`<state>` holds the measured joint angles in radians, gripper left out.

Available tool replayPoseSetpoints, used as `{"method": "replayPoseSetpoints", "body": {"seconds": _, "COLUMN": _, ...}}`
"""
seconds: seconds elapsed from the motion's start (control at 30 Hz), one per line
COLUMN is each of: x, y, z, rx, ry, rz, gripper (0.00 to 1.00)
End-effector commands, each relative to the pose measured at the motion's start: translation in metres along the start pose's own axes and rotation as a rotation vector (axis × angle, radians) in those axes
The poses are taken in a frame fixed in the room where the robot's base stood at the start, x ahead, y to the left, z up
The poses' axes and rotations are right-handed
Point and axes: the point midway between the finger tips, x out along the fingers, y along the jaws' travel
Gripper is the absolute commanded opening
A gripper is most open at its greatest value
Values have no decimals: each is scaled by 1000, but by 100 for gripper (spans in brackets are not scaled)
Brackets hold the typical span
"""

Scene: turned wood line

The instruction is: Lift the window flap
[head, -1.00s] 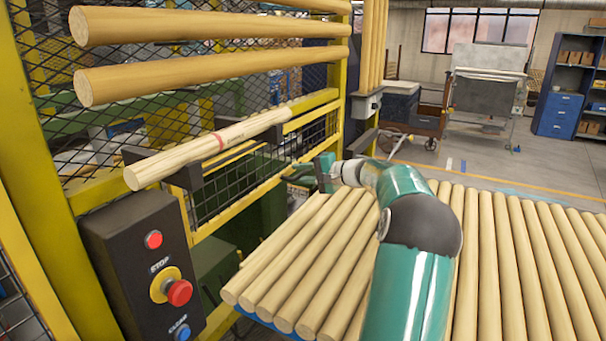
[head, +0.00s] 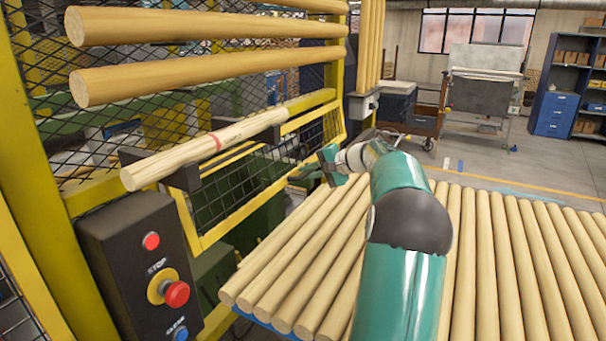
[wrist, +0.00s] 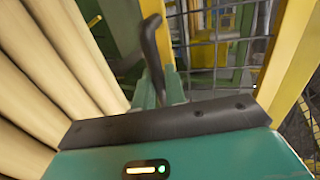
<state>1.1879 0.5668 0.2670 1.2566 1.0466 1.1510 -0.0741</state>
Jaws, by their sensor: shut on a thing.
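The window flap (head: 238,192) is a yellow-framed black mesh panel in the yellow guard fence, left of centre in the head view. Its lower edge stands out from the fence toward the rollers, so it is tilted partly open. My gripper (head: 312,172) is at the flap's lower right side. In the wrist view my gripper (wrist: 160,92) is shut on a black curved handle (wrist: 153,42), with yellow frame and mesh beyond it. The exact contact between fingers and handle is partly hidden.
A marked wooden rod (head: 210,148) rests on dark brackets above the flap. A black control box (head: 135,270) with a red stop button (head: 176,293) stands at lower left. A bed of several wooden rods (head: 300,260) lies beneath my arm. Open floor is behind.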

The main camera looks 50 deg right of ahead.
Motion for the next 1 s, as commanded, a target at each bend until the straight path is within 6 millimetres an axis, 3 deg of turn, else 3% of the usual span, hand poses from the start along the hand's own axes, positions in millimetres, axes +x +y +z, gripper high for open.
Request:
{"method": "replayPoseSetpoints", "body": {"seconds": 0.5, "x": -57, "y": -17, "z": -1, "rx": -3, "ry": 6, "rz": 378, "gripper": 0}}
{"method": "replayPoseSetpoints", "body": {"seconds": 1.0, "x": -73, "y": -26, "z": -1, "rx": -1, "ry": 8, "rz": 389, "gripper": 0}}
